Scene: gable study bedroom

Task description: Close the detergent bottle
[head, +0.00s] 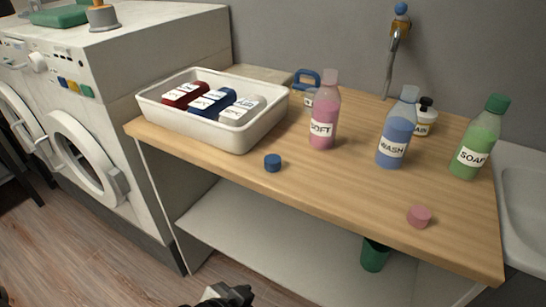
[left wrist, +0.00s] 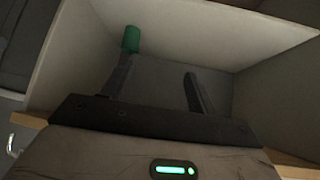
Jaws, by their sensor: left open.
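The blue bottle labelled WASH (head: 393,143) stands upright on the wooden worktop, with no coloured cap on its pale neck. A dark blue cap (head: 272,163) lies on the worktop left of it, near the front edge. A pink bottle labelled SOFT (head: 322,122) also has no coloured cap, and a pink cap (head: 419,216) lies near the front right. No label reads detergent. My left gripper (left wrist: 159,66) is open and empty in the left wrist view; part of it shows low in the head view (head: 225,294), below the worktop. My right gripper is out of view.
A green-capped bottle labelled SOAP (head: 474,144) stands right. A white tray (head: 265,135) with several labelled bottles sits at left. A tap (head: 394,50) is behind. A green container (head: 375,254) is below the worktop. The worktop's front middle is clear between the caps.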

